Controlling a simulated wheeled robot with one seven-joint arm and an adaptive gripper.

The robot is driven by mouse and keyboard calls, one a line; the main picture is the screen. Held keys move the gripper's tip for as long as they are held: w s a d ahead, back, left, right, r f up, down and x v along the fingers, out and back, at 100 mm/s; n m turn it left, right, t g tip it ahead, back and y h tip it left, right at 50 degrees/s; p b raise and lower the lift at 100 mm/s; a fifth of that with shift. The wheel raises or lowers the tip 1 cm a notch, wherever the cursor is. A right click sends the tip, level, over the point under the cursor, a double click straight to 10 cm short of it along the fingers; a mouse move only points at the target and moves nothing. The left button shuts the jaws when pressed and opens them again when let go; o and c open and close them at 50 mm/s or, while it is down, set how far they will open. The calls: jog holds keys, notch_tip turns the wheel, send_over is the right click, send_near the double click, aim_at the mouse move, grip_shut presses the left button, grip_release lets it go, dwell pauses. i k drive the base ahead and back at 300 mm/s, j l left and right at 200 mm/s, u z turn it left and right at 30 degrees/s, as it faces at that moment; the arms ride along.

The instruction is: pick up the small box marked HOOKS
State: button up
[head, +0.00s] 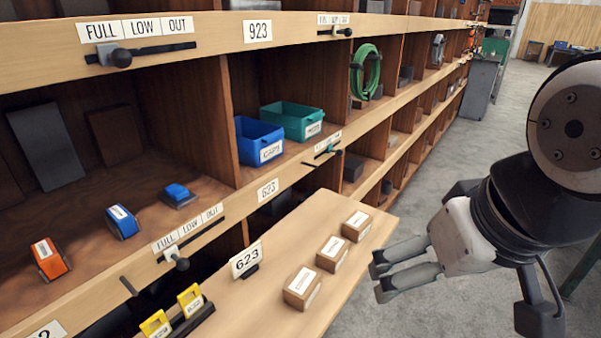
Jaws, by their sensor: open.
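Three small brown cardboard boxes with white top labels stand in a row on a wooden board: a near one (302,288), a middle one (333,254) and a far one (357,226). The print on their labels is too small to read, so I cannot tell which is marked HOOKS. My gripper (379,276) is open and empty. Its two grey fingers point left toward the boxes, just off the board's right edge and apart from every box.
Blue (259,142) and teal (292,120) bins sit on the shelf behind. Open grey floor (445,300) lies right of the board.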

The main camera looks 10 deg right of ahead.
aim_at(332, 254)
jog(key=u, duration=0.15)
jog(key=k+j+z, duration=0.15)
jog(key=k+j, duration=0.15)
jog(key=j, duration=0.2)
jog(key=i+z, duration=0.3)
jog(key=z, duration=0.15)
jog(key=i+j+z, duration=0.2)
jog(key=z, duration=0.25)
jog(key=i+j+z, duration=0.25)
jog(key=z, duration=0.2)
